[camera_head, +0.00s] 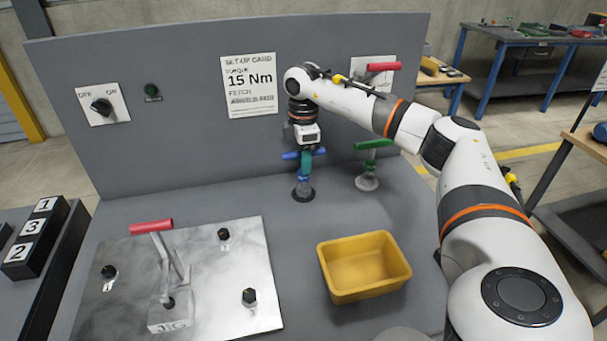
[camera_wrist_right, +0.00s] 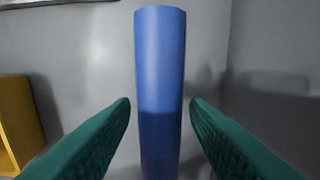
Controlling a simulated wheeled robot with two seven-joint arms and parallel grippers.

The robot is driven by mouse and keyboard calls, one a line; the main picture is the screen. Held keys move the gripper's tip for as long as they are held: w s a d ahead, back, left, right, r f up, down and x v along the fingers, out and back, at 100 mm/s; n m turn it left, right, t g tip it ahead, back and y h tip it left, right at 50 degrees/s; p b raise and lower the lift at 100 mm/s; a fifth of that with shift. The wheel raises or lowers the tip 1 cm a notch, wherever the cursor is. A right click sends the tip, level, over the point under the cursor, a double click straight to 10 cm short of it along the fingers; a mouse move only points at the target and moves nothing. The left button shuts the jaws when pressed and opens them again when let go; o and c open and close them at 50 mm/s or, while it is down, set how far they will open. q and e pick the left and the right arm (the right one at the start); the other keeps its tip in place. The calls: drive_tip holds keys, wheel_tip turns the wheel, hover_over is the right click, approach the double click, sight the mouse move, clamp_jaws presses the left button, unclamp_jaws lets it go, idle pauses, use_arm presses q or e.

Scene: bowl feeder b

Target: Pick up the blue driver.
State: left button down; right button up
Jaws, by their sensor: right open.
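The blue driver (camera_head: 290,155) stands upright in a dark round holder (camera_head: 303,193) near the back panel, its blue handle showing on both sides of my right gripper (camera_head: 306,160). My right gripper points down over the driver, with the fingers at handle height. In the right wrist view the blue handle (camera_wrist_right: 160,85) runs between the two green fingertips (camera_wrist_right: 160,105). A gap shows on each side of it, so the gripper is open around the handle. The driver's middle is partly hidden by the gripper in the head view. My left gripper is not in view.
A green driver (camera_head: 373,144) stands in a holder close to the right. A yellow bin (camera_head: 365,288) sits in front. A metal plate (camera_head: 118,270) with a red-handled clamp (camera_head: 152,226) lies left. A panel (camera_head: 180,150) with a "15 Nm" card (camera_head: 249,85) rises behind.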

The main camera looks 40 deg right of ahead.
clamp_jaws()
drive_tip(key=shift+r, duration=0.1)
